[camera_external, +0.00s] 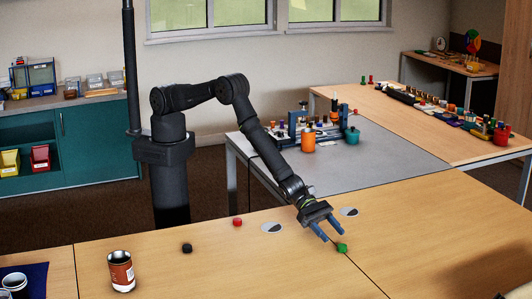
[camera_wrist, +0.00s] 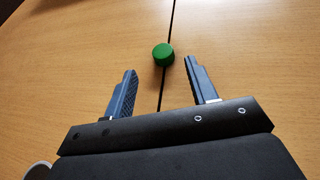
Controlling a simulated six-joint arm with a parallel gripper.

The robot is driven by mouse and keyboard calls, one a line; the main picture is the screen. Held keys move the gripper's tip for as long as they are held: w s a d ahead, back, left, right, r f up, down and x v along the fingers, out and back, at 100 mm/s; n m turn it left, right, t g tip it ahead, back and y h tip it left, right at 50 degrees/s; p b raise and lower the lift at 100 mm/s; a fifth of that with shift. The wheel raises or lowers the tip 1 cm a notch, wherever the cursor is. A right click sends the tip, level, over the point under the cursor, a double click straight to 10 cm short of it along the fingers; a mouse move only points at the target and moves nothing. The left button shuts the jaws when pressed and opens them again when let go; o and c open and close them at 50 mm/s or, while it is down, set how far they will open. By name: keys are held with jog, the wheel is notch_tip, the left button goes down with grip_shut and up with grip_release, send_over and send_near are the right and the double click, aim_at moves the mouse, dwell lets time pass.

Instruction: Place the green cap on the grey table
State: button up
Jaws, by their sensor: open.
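The green cap (camera_external: 342,248) lies on the wooden table, close to the seam between two tabletops. In the wrist view the green cap (camera_wrist: 163,54) sits just beyond my fingertips, roughly midway between them. My gripper (camera_external: 331,239) is open and empty, low over the wooden table, with its fingers pointing down at the cap. The wrist view shows both blue-grey fingers of my gripper (camera_wrist: 162,68) spread apart. The grey table (camera_external: 372,160) stands behind the wooden table, with a rack and containers at its back and left and bare surface in front.
A red cap (camera_external: 237,222) and a black cap (camera_external: 187,248) lie left on the wooden table. A can (camera_external: 121,271) stands farther left. An orange jar (camera_external: 308,140) and a teal jar (camera_external: 352,136) stand on the grey table. Its front right is clear.

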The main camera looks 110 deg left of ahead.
aim_at(340, 245)
jog(key=shift+x, duration=2.05)
jog(key=shift+s+d, duration=0.1)
jog(key=shift+d, duration=0.05)
jog(key=c, duration=1.1)
grip_shut()
